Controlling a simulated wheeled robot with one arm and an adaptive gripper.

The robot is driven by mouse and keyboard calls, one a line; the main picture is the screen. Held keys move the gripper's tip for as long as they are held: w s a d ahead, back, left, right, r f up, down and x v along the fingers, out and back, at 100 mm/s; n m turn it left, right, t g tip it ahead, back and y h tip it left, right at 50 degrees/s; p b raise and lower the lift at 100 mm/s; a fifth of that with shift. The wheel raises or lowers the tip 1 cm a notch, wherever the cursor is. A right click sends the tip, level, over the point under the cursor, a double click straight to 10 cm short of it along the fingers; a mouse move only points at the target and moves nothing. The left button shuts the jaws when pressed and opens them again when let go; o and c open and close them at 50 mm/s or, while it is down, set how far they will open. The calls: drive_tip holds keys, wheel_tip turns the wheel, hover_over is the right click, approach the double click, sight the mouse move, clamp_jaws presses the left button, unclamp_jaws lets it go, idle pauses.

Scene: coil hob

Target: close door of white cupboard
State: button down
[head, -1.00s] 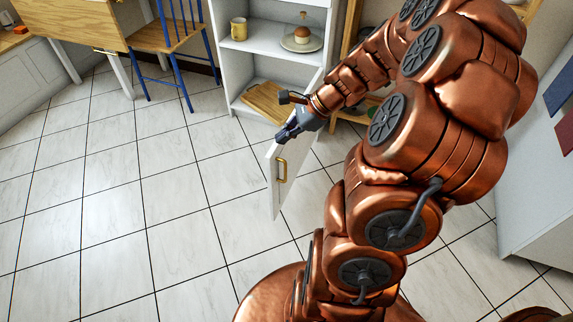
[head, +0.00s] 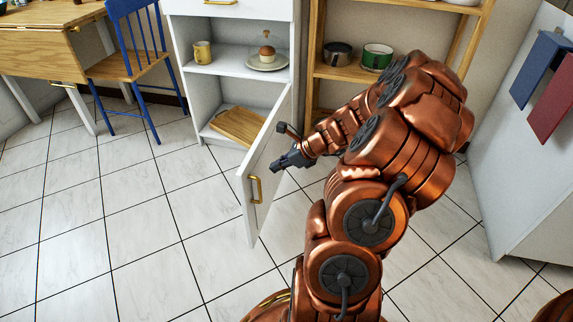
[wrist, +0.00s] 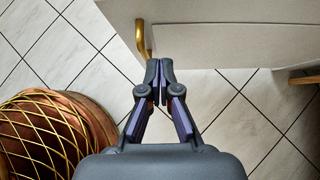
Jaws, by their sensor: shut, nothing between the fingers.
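The white cupboard (head: 182,75) stands at the back with its lower door (head: 262,160) swung wide open towards me, hinged at the cupboard's right side. A brass handle (head: 256,189) sits on the door's outer face near its free edge. My gripper (head: 273,167) is on the outer side of the door, right of the handle, with its fingers together and empty. In the wrist view the closed fingertips (wrist: 159,72) are close to the brass handle (wrist: 142,38) and the white door (wrist: 215,42); whether they touch the door I cannot tell.
Inside the cupboard are a wooden board (head: 238,125), a yellow mug (head: 203,52) and a plate (head: 267,62) with food. A blue chair (head: 135,60) and wooden table (head: 50,45) are at left, a wooden shelf (head: 350,75) at right. The tiled floor at front left is clear.

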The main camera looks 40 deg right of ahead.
sight(251, 171)
drive_tip(key=w+a, duration=0.1)
drive_tip(key=w+a+f+b, duration=0.1)
drive_tip(key=w, duration=0.1)
drive_tip(key=w+a+f+b, duration=0.1)
drive_tip(key=w, duration=0.1)
drive_tip(key=shift+f, duration=0.1)
drive_tip(key=shift+w, duration=0.15)
drive_tip(key=shift+a, duration=0.1)
